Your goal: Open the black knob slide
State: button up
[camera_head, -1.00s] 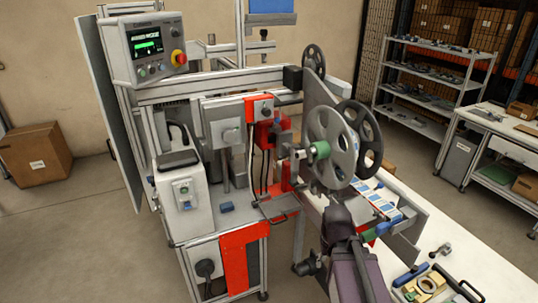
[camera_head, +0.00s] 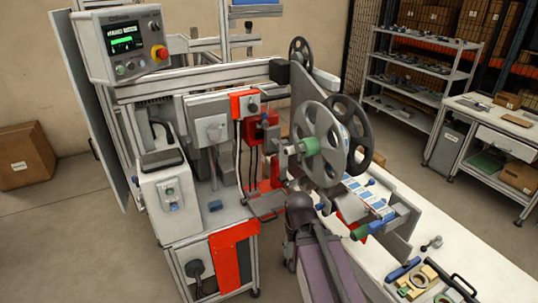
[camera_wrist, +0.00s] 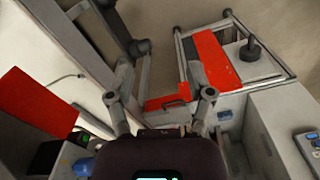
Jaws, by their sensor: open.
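A round black knob-like part (camera_head: 194,268) sits on the lower front of the labelling machine, below its worktop. I cannot tell for certain whether this is the black knob slide. My gripper (camera_wrist: 160,96) is open and empty in the wrist view, with its two fingers apart above the machine's red and grey parts. The black part is apart from it, beyond the right finger. In the head view my dark arm rises in front of the machine, and the fingertips are not clear.
The machine's reels (camera_head: 318,140) stand just above my arm. A red panel (camera_head: 233,262) covers part of the lower frame. A white table (camera_head: 440,262) with loose parts lies right. A control box (camera_head: 125,42) is at upper left. Open floor lies left.

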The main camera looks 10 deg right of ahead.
jog(key=w+d+f+m+h+b, duration=0.1)
jog(key=w+f+m+h+b, duration=0.2)
jog(key=w, duration=0.7)
jog(key=m+t+h+b, duration=0.7)
jog(key=t+h+b, duration=0.25)
jog(key=h, duration=0.35)
send_near(268, 154)
jog(key=a, duration=0.3)
jog(key=shift+s+g+b, duration=0.25)
jog(key=shift+b, duration=0.05)
jog(key=x, duration=1.3)
jog(key=shift+w+d+f, duration=0.2)
jog(key=shift+d+f, duration=0.05)
jog(key=shift+d, duration=0.05)
